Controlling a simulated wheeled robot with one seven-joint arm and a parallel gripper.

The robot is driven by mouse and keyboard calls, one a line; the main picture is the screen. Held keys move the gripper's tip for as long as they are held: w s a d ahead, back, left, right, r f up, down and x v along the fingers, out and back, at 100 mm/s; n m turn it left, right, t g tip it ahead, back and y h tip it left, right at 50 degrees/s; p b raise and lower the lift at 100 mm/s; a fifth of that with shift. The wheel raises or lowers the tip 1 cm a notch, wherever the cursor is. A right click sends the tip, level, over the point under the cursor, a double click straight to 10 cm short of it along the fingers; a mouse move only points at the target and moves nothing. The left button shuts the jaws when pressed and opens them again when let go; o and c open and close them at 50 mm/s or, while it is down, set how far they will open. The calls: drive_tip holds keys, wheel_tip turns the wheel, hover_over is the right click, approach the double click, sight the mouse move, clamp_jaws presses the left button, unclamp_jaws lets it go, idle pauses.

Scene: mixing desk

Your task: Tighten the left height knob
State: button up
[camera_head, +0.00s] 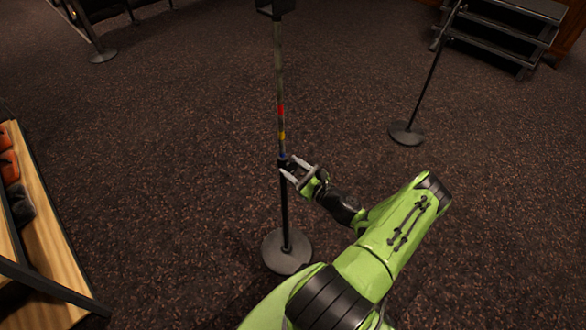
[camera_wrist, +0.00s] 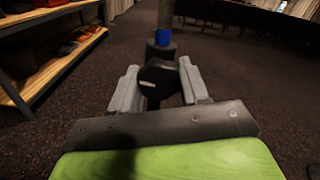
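A thin upright stand (camera_head: 284,215) with a round base rises in front of me in the head view, with red, yellow and blue bands on its upper pole. The black height knob (camera_wrist: 160,78) sits at the collar just below the blue band (camera_wrist: 163,37). My gripper (camera_head: 291,170) is at the height of this collar. In the wrist view my gripper (camera_wrist: 158,85) has its two grey fingers apart, one on each side of the knob. A gap seems to show on the left; on the right I cannot tell whether the finger touches.
A second stand with a round base (camera_head: 406,133) is at the right, and another base (camera_head: 103,55) is far left. A wooden shelf (camera_head: 48,245) with orange and dark items is at the left. Steps (camera_head: 497,45) are at the back right. Carpet between them is clear.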

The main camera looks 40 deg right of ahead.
drive_tip(key=c, duration=0.4)
drive_tip(key=shift+m+p, duration=0.3)
drive_tip(key=shift+m, duration=2.5)
drive_tip(key=shift+a, duration=0.1)
drive_tip(key=o, duration=1)
drive_tip(key=s+p, duration=0.2)
drive_tip(key=s, duration=1.4)
drive_tip(key=shift+d, duration=0.25)
drive_tip(key=shift+w, duration=0.1)
